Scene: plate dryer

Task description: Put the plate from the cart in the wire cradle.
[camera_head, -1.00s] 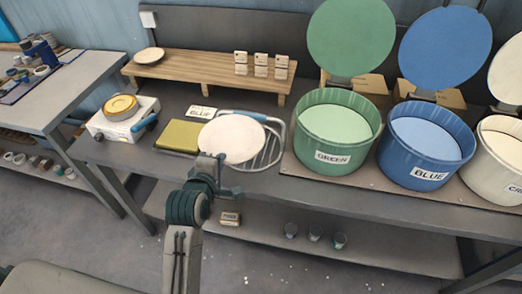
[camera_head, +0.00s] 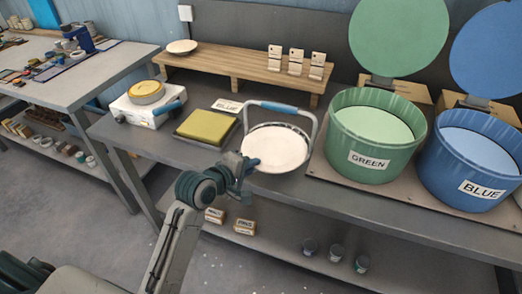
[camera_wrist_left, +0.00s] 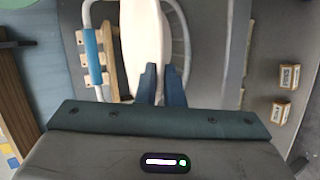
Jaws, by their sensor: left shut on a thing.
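The white plate (camera_head: 283,146) is at the wire cradle (camera_head: 312,122), which stands on the long grey table and has a blue grip on its top bar. The plate covers most of the cradle, and I cannot tell whether it rests on the wires. My left gripper (camera_head: 250,164) is shut on the plate's near left edge. In the left wrist view the plate (camera_wrist_left: 143,40) extends away from the fingers (camera_wrist_left: 162,85), with cradle wires on both sides. The blue grip (camera_wrist_left: 93,55) shows to the left. My right gripper is not in view.
A wooden riser (camera_head: 235,73) stands behind. Small boxes and cups sit on the lower shelf.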

